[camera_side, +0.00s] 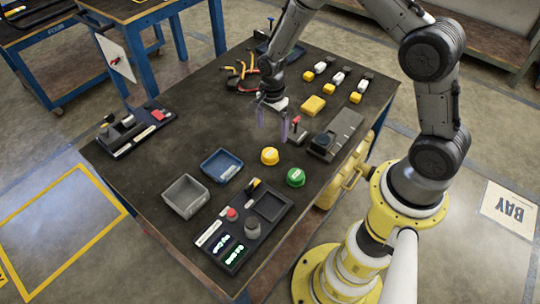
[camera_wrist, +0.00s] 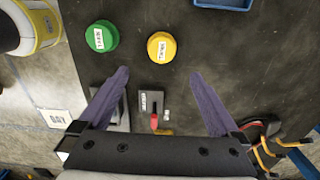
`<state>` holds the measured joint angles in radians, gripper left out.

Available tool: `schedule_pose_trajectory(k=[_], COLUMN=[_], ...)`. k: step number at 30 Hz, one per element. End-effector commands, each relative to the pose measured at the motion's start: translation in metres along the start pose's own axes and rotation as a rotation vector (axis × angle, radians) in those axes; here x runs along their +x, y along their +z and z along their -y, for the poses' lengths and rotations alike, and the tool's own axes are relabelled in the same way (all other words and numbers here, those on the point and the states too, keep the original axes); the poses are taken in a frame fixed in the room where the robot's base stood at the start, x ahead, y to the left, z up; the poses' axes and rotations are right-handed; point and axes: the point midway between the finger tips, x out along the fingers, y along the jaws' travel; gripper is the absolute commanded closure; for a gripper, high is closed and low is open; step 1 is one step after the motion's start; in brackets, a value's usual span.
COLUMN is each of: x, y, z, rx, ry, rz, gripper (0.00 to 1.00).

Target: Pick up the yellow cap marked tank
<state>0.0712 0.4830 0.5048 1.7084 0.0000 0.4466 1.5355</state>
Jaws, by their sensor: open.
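In the wrist view my gripper (camera_wrist: 160,85) is open wide. The cap is apart from both fingers. The label's print is small but seems to read "TANK".
A green cap (camera_side: 295,177) stands close by; it also shows in the wrist view (camera_wrist: 101,36). A red-handled lever (camera_side: 296,122) sits beside the gripper. A blue tray (camera_side: 222,164), a grey bin (camera_side: 185,195) and a dark panel box (camera_side: 232,240) stand around.

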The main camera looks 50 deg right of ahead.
Motion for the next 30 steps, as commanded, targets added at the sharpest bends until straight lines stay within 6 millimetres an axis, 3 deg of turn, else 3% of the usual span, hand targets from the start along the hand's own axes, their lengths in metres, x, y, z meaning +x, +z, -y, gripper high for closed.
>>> schedule_pose_trajectory(k=[6,14,24,30], x=[0.042,0.060,0.103,0.110], y=[0.000,0.001,0.003,0.003], z=[-0.001,0.000,0.003,0.003], rx=[-0.001,-0.001,-0.001,-0.001], ry=[0.003,0.000,0.001,-0.002], rz=[0.000,0.000,0.001,0.001], gripper=[0.02,0.02,0.02,0.02])
